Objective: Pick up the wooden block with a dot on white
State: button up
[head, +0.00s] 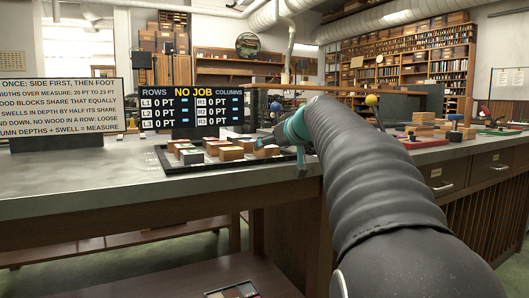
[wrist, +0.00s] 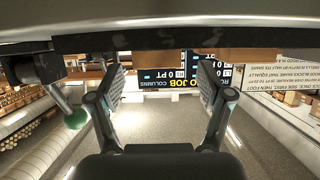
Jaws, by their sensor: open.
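Several wooden blocks (head: 230,154) with pale or coloured tops stand in a black-rimmed tray (head: 170,167) on the bench in the head view. The marks on their tops are too small to read, so I cannot tell which block has a dot on white. My gripper (head: 268,147) is over the right part of the tray, partly hidden by my own arm. In the wrist view my gripper (wrist: 165,80) is open, with nothing between its fingers. Brown block sides (wrist: 233,54) show at the top edge there, beyond the fingers.
A "NO JOB" display board (head: 192,110) stands behind the tray, with a text sign (head: 60,103) to its left. More loose blocks (head: 425,125) and red trays lie on the bench at right. The bench top (head: 80,175) left of the tray is clear.

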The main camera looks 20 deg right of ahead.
aim_at(270, 146)
jog(key=x, duration=0.5)
jog(key=shift+d+f, duration=0.1)
jog(key=c, duration=1.3)
jog(key=shift+o, duration=0.2)
jog(key=shift+r+p, duration=0.4)
jog(key=shift+r, duration=0.2)
jog(key=r, duration=0.1)
jog(key=r+p, duration=0.1)
jog(key=r, duration=0.1)
jog(key=shift+s+d+r, duration=0.1)
jog(key=shift+d+r, duration=0.2)
jog(key=shift+d, duration=0.1)
jog(key=s+d+r+p, duration=0.2)
jog(key=d+r, duration=0.4)
jog(key=d, duration=0.4)
jog(key=shift+s+d, duration=0.15)
jog(key=shift+s, duration=0.5)
